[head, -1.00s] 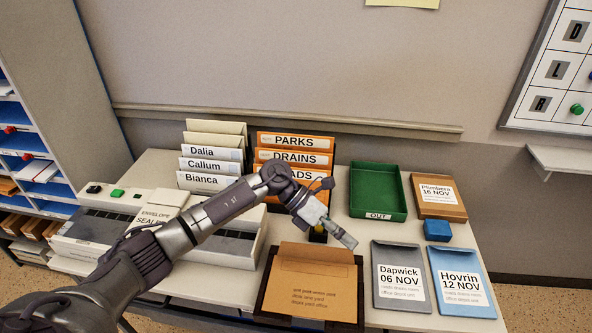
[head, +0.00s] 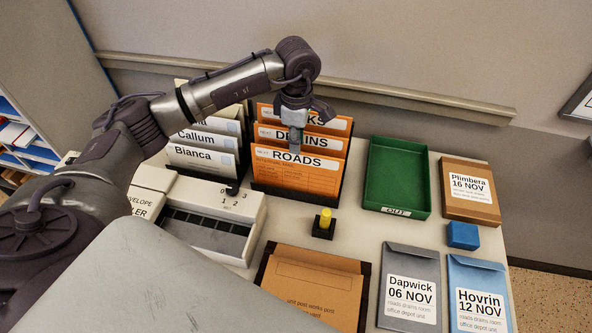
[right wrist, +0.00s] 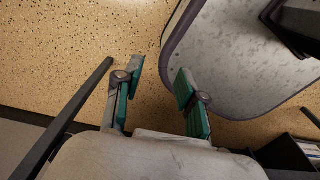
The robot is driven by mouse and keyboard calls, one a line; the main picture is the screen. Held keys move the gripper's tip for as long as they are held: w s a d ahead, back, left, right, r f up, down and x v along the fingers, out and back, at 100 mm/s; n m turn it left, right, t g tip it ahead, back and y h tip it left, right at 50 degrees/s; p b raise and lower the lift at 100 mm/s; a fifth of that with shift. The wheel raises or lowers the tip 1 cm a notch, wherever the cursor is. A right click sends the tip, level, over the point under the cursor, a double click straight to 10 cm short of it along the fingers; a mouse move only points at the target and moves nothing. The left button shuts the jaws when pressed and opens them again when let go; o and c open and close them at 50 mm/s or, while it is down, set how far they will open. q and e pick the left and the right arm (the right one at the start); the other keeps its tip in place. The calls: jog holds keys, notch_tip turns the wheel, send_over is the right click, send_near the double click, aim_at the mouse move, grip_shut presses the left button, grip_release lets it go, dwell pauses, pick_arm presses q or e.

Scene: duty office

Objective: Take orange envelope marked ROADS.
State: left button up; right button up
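The orange envelope marked ROADS (head: 298,179) stands upright at the front of a dark rack, before the orange DRAINS (head: 327,142) and PARKS (head: 338,122) envelopes. My left gripper (head: 295,140) points down just above the ROADS envelope's top edge and covers part of the DRAINS and PARKS labels. Its fingers appear edge-on, so I cannot tell if they are apart or touching the envelope. My right gripper (right wrist: 158,95) is open and empty in the right wrist view, above the floor beside a grey rounded surface.
White envelopes labelled Callum (head: 196,138) and Bianca (head: 193,157) stand left of the rack. A green OUT tray (head: 398,170), a yellow-topped stamp (head: 325,220), a blue block (head: 463,235) and several date envelopes lie to the right. The envelope sealer (head: 205,235) is front left.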

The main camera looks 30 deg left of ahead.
aim_at(296, 158)
pick_arm(q)
notch_tip(296, 158, down, 2)
jog(key=shift+w+f, duration=0.1)
jog(key=shift+f, duration=0.25)
jog(key=shift+f+p, duration=0.35)
jog(key=shift+p, duration=0.2)
notch_tip(296, 158, down, 4)
jog(key=shift+a+r+p, duration=0.1)
jog(key=shift+r+p, duration=0.15)
jog(key=shift+p, duration=0.55)
jog(key=shift+f, duration=0.45)
grip_shut()
jog(key=shift+r, duration=0.15)
pick_arm(e)
jog(key=r, duration=0.2)
jog(key=w+r, duration=0.1)
jog(key=shift+a, duration=0.3)
